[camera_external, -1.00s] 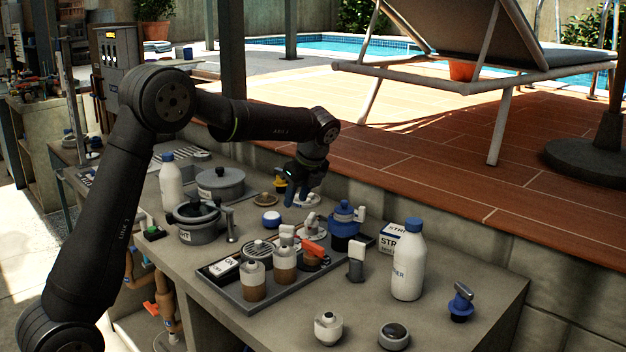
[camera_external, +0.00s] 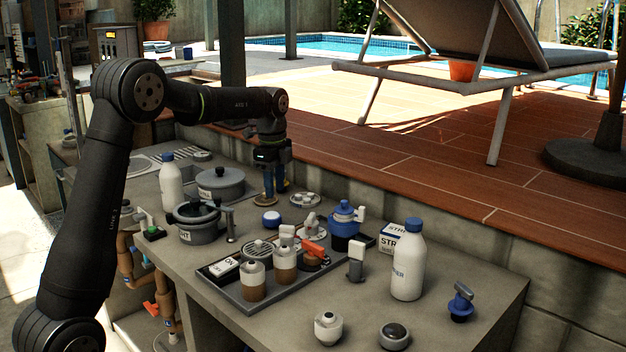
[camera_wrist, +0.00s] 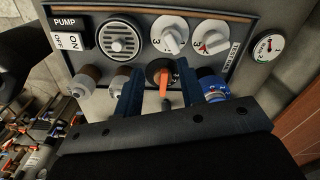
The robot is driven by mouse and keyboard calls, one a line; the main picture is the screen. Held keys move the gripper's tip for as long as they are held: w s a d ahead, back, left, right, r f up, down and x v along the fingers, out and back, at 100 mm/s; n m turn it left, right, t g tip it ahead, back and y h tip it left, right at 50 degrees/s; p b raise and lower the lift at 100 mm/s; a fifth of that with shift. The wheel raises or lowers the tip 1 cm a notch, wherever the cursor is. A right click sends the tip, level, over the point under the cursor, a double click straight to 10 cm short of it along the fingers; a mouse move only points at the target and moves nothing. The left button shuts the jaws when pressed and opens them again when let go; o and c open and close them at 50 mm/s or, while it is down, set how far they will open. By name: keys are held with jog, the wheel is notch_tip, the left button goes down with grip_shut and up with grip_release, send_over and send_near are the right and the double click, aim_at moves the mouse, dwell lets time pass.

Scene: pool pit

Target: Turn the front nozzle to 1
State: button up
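No label naming a front nozzle is legible. A dark control panel (camera_wrist: 140,11) carries two white numbered knobs, a left one (camera_wrist: 170,35) showing a 3 and a right one (camera_wrist: 210,38) with a red mark. Their exact settings are unclear. Below them are an orange-handled valve (camera_wrist: 161,74) and a blue fitting (camera_wrist: 213,86) with small, unreadable marks. In the external view the panel (camera_external: 220,286) lies on the counter. My gripper (camera_external: 270,195) is behind it, apart from the knobs. In the wrist view my gripper (camera_wrist: 158,92) has its blue fingers apart, with nothing held between them.
A round gauge (camera_wrist: 267,47) is right of the panel, and a PUMP switch (camera_wrist: 69,40) is on its left. A white bottle (camera_external: 171,183), grey pot (camera_external: 220,184) and larger white bottle (camera_external: 408,262) stand on the counter.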

aim_at(286, 226)
jog(key=w+a+r+n+g+h, duration=0.1)
jog(key=w+a+r+n+h, duration=0.15)
jog(key=a+r+h, duration=0.2)
jog(key=shift+n, duration=0.25)
jog(key=x, duration=1.7)
jog(key=shift+a+f, duration=0.15)
jog(key=shift+f, duration=0.1)
grip_shut()
jog(key=shift+s, duration=0.1)
